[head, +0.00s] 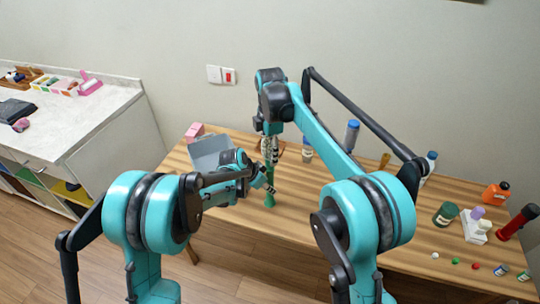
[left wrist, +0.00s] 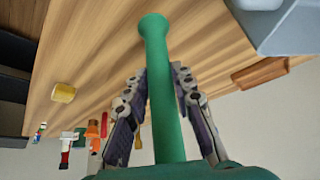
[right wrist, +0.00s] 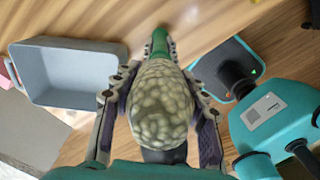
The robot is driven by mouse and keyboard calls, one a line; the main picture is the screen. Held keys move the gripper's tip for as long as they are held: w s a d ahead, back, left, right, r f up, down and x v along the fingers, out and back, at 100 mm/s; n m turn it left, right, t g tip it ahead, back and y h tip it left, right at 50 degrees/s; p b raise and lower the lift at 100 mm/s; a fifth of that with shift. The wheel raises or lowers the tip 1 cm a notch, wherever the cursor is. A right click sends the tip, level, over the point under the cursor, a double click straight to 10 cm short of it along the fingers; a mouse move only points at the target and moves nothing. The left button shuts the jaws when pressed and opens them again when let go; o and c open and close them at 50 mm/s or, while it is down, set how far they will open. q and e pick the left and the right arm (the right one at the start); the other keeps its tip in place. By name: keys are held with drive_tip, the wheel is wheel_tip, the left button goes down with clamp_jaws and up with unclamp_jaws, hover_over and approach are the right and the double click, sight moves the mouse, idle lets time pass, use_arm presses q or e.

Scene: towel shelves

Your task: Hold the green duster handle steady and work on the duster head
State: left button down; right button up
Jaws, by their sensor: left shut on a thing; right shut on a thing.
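The duster stands roughly upright, its green handle (head: 270,199) reaching down to the wooden table. In the left wrist view the green handle (left wrist: 163,95) runs between the fingers of my left gripper (left wrist: 160,72), which is shut on it. My right gripper (right wrist: 162,72) is shut around the head from above. In the head view my right gripper (head: 270,138) is above my left gripper (head: 264,182), and my arms partly hide the duster.
A grey-blue bin (right wrist: 68,72) stands beside the duster on the table (head: 300,215). Bottles, including an orange one (head: 496,193), a green jar (head: 446,214) and small coloured items are at the right. A white counter (head: 60,120) stands at the left.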

drive_tip(key=shift+r, duration=2.65)
drive_tip(key=shift+r, duration=0.1)
drive_tip(key=shift+r, duration=1.9)
use_arm(q)
drive_tip(key=c, duration=1.2)
unclamp_jaws()
